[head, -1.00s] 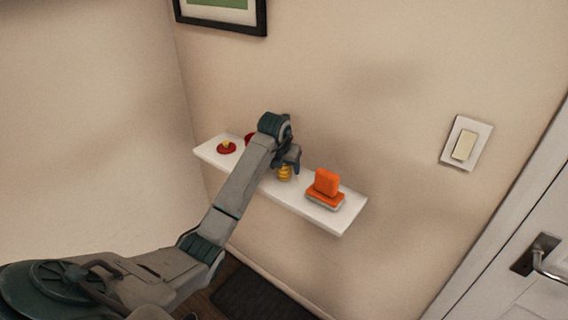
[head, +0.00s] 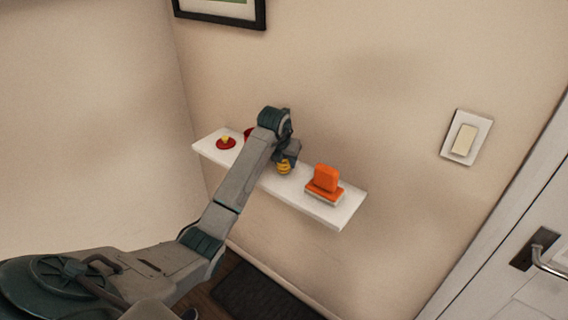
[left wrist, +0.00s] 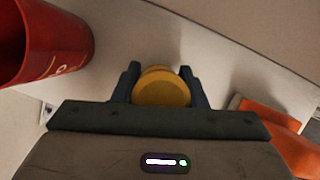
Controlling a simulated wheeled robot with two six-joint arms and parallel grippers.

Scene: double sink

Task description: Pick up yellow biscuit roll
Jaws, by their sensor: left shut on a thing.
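The yellow biscuit roll (head: 284,167) is at the middle of the white wall shelf, partly hidden by my gripper in the head view. In the left wrist view, the roll (left wrist: 161,88) shows its round yellow end between my two dark fingers. My left gripper (head: 287,158) is shut on it from above. In the left wrist view, the left gripper (left wrist: 163,85) has one finger on each side of the roll. I cannot tell whether the roll touches the shelf. My right gripper is not in view.
The white shelf (head: 340,212) also holds an orange item on a pale base (head: 325,180) to the right. A red dish with a yellow piece (head: 226,143) is at the left. A red container (left wrist: 45,40) stands close left of the gripper. The wall is directly behind.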

